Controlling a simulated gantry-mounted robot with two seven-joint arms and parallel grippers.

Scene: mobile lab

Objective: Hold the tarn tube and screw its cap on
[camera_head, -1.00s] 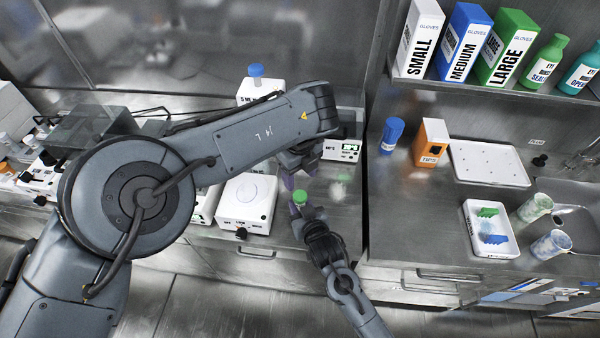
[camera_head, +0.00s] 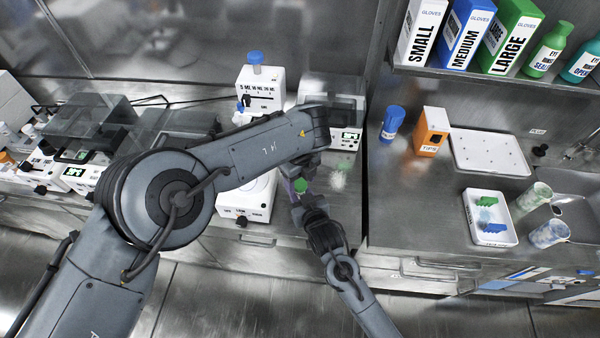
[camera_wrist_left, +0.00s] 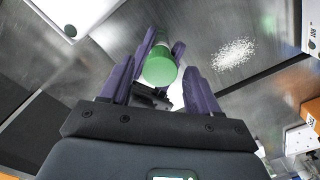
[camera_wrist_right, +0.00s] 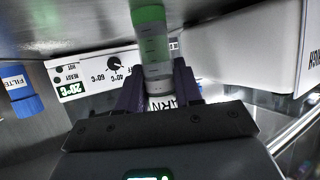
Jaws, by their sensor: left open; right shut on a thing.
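My right gripper (camera_wrist_right: 160,88) is shut on the tube below the cap. My left gripper (camera_wrist_left: 159,78) is open over the cap, its purple fingers on either side of the green disc (camera_wrist_left: 160,68) with gaps visible. In the head view the left forearm partly hides its gripper.
White granules (camera_head: 339,178) lie on the counter right of the tube. White instruments (camera_head: 247,200) stand left and behind. On the right are a blue-capped bottle (camera_head: 391,124), an orange tips box (camera_head: 431,132), a white rack (camera_head: 490,154) and a tray (camera_head: 470,212).

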